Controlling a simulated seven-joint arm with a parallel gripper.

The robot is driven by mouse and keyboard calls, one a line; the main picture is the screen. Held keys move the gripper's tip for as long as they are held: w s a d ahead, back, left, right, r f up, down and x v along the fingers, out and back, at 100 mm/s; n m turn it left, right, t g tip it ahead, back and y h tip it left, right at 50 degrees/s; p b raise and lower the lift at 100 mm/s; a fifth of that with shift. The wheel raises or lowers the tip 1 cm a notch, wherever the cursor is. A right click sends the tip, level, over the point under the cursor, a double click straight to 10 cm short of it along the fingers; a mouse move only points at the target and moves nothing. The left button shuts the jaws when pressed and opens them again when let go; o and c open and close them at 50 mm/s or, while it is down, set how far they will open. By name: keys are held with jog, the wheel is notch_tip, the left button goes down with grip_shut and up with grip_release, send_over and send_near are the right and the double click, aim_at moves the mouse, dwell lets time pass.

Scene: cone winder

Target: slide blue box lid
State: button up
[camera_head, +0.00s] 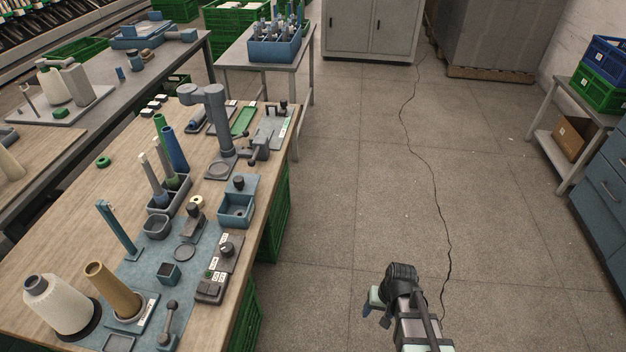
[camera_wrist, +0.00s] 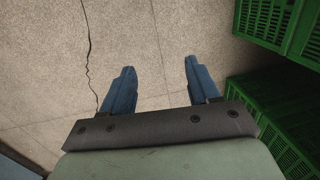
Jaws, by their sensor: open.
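A small blue box (camera_head: 235,212) stands near the right edge of the wooden worktable. Its front part looks open, with a hollow inside. A flat blue-grey lid (camera_head: 246,184) with a dark knob lies at its far side; I cannot tell exactly how much of the box it covers. My gripper (camera_head: 376,305) is low and right of the table, over the floor, well apart from the box. In the wrist view my gripper (camera_wrist: 158,72) shows two blue fingers spread apart with only floor between them. The box and lid are not in the wrist view.
Green crates (camera_wrist: 283,27) stand beside and under the table, right of my fingers in the wrist view. Yarn cones (camera_head: 61,303), a grey post (camera_head: 217,130) and small fixtures crowd the table (camera_head: 75,215).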

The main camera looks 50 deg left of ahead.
jog(key=s+a+r+n+y, duration=0.1)
jog(key=s+a+r, duration=0.1)
jog(key=a+r, duration=0.35)
jog(key=s+a+r+n+y, duration=0.1)
jog(key=a+r, duration=0.1)
jog(key=a, duration=0.7)
jog(key=n+g+y, duration=0.5)
jog(key=n+y, duration=0.4)
jog(key=n, duration=0.4)
send_near(241, 179)
jog(key=x, duration=1.1)
grip_shut()
